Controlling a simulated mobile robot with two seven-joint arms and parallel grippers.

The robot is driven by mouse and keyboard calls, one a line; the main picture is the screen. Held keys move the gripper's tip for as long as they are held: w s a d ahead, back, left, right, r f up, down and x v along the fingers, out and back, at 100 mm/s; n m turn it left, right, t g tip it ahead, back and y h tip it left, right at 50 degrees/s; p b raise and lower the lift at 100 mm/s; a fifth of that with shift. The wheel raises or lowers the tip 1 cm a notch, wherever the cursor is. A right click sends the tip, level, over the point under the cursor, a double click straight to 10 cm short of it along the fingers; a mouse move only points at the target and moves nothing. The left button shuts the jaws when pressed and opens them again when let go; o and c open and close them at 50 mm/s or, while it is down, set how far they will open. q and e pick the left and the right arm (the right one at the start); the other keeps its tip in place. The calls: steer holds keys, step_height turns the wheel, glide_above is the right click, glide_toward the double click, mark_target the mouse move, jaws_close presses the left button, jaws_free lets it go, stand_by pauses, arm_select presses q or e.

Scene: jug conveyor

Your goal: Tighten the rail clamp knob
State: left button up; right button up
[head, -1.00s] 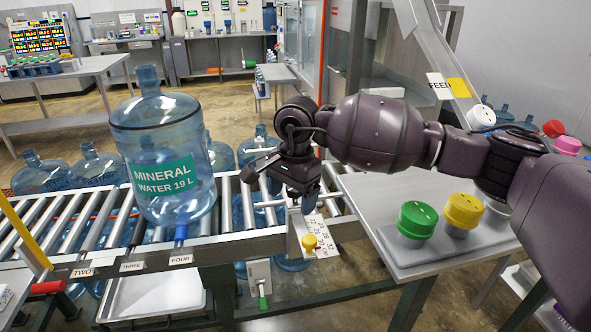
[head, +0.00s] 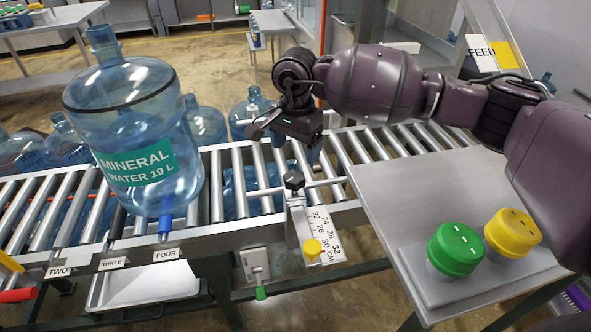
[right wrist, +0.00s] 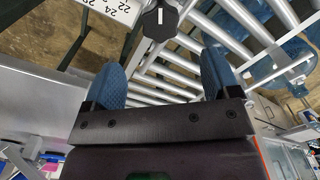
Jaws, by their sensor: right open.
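The black rail clamp knob (head: 293,181) stands upright on the clamp bracket (head: 299,219) at the conveyor's front rail, by a rod and a scale plate (head: 326,237). In the right wrist view the knob (right wrist: 160,20) shows a white mark on its face. My right gripper (head: 296,146) is above and behind the knob in the head view. Its blue fingers are apart and nothing is between them; in the right wrist view the gripper (right wrist: 160,66) has the knob beyond its fingertips, clear of both. My left gripper is out of view.
A large water jug (head: 135,125) stands on the roller conveyor left of the clamp. A grey table (head: 400,200) at right bears a green button (head: 455,249) and a yellow button (head: 512,233). More jugs stand behind the conveyor.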

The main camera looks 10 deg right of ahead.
mark_target(296, 176)
step_height(296, 176, down, 8)
steer(key=shift+w+f+p, duration=0.1)
steer(key=shift+f+p, duration=0.05)
steer(key=shift+p, duration=0.15)
steer(key=c, duration=0.9)
